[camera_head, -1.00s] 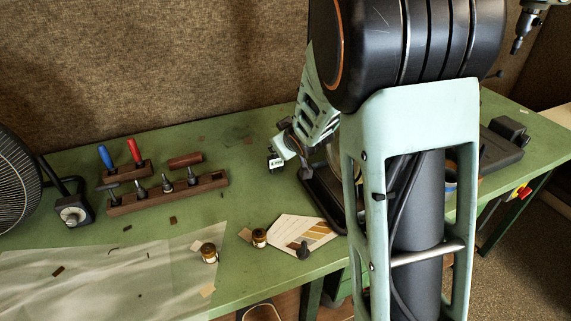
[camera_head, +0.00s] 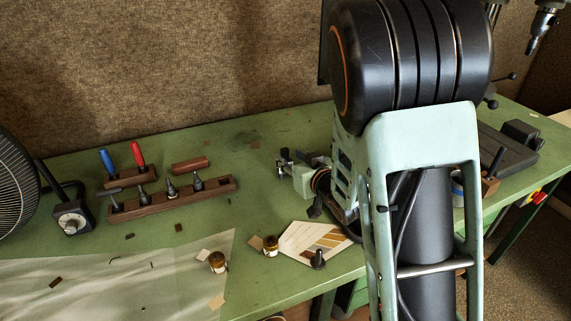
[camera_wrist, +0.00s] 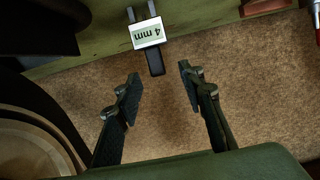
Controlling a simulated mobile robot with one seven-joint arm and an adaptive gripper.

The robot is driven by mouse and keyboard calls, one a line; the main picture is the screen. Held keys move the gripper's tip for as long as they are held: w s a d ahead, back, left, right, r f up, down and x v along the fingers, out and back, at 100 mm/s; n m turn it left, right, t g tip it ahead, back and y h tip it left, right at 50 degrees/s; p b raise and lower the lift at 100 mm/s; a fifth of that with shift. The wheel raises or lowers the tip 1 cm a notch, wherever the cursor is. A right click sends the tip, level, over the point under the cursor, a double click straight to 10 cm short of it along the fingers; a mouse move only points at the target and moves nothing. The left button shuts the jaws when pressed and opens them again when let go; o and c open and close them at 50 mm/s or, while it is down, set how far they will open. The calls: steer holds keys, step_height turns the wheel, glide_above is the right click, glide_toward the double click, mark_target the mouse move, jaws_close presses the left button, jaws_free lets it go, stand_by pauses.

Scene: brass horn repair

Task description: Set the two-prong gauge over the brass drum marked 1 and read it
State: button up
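The gauge (camera_wrist: 147,32) shows in the wrist view with two grey prongs, a white "4 mm" label and a dark handle. It is just beyond my fingertips, with visible space on both sides of its handle. My gripper (camera_wrist: 158,75) is open, and neither finger touches the gauge. In the head view my gripper (camera_head: 284,163) is above the bench, pointing left; the gauge is not clearly distinguishable there. Two small brass drums, a front one (camera_head: 217,262) and a rear one (camera_head: 270,246), stand near the bench's front edge beside paper tags. Their numbers are not readable.
A pale card (camera_head: 308,240) with a dark knobbed piece (camera_head: 318,260) lies right of the drums. A wooden tool rack (camera_head: 170,200), a fan (camera_head: 12,185) and a pale sheet (camera_head: 110,280) occupy the left. Bare green bench lies between rack and gripper.

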mark_target(286, 153)
steer(key=shift+d+p+x, duration=0.2)
steer(key=shift+p+x, duration=0.1)
steer(key=shift+x, duration=2.65)
steer(key=shift+c, duration=0.4)
jaws_close()
